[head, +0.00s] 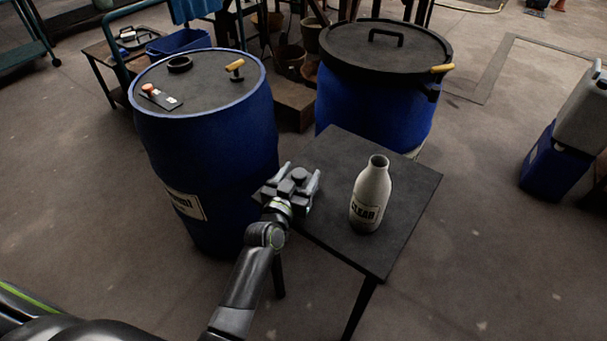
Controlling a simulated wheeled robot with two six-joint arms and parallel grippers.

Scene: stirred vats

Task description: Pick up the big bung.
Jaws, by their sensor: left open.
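A dark round piece (299,174), which looks like the big bung, shows at the near left part of the small dark table (405,205). My left gripper (301,170) is open, with one finger on each side of this piece. I cannot tell whether the fingers touch it, and the gripper hides its near side. A blue drum (205,140) stands left of the table. Its dark top has a raised black ring (180,63), seemingly the bung opening. My right gripper is not in view.
A wooden-handled tool (235,68) and a small orange-topped item (158,95) are on the left drum. A lidded blue vat (372,100) stands behind the table.

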